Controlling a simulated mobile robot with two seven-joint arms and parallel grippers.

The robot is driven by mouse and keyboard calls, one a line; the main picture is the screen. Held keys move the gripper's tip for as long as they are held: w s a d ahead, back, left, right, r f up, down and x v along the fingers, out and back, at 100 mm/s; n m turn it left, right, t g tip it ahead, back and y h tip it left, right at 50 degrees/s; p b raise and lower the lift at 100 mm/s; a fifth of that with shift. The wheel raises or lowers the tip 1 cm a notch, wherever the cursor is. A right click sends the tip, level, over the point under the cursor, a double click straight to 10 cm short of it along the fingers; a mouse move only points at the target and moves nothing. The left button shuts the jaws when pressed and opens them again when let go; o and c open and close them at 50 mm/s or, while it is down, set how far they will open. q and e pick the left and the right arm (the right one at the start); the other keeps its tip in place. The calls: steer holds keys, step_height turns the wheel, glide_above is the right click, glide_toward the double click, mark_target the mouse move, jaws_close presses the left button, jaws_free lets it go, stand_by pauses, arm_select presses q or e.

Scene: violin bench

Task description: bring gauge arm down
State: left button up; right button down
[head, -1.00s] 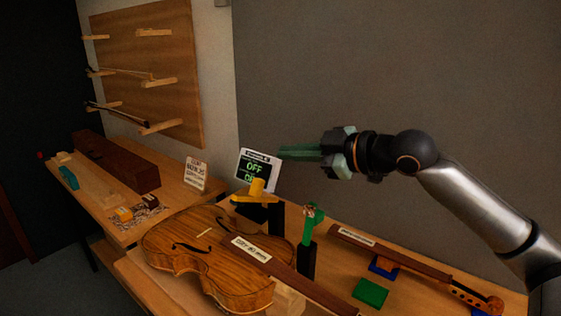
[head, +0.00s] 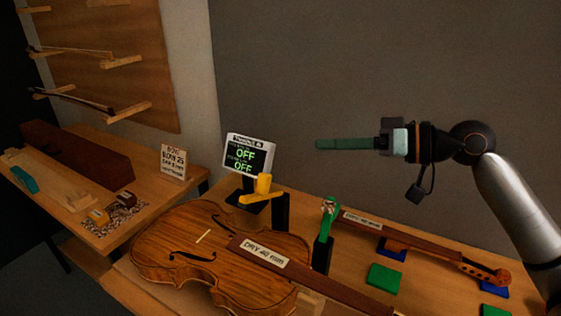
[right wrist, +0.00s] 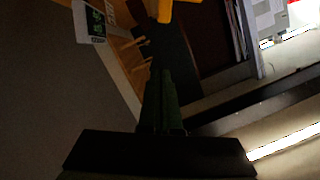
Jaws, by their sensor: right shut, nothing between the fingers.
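The gauge arm, a yellow bar (head: 258,196) with an upright yellow knob, sits on a black post behind the violin's upper edge. Whether it touches the violin cannot be told. The small screen (head: 247,156) behind it reads OFF twice. The violin (head: 212,245) lies on the bench with a neck labelled DRY. My right gripper (head: 320,144) is up in the air to the right of the screen and above the gauge arm, shut and empty, fingers pointing left. In the right wrist view the yellow part (right wrist: 175,8) shows beyond the fingertips. My left gripper is not in view.
A green-topped stand (head: 325,235) rises right of the gauge. A second neck (head: 400,236), a green block (head: 384,278) and blue blocks lie farther right. A side bench (head: 130,225) with a sign stands left. Air around my right gripper is free.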

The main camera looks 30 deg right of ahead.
mark_target(266, 188)
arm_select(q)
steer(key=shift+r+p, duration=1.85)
arm_select(e)
steer(key=w+a+f, duration=0.5)
steer(key=w+a, duration=0.1)
steer(key=a, duration=0.1)
steer(key=shift+f, duration=0.25)
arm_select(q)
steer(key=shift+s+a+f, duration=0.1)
arm_select(e)
steer(key=shift+f, duration=0.1)
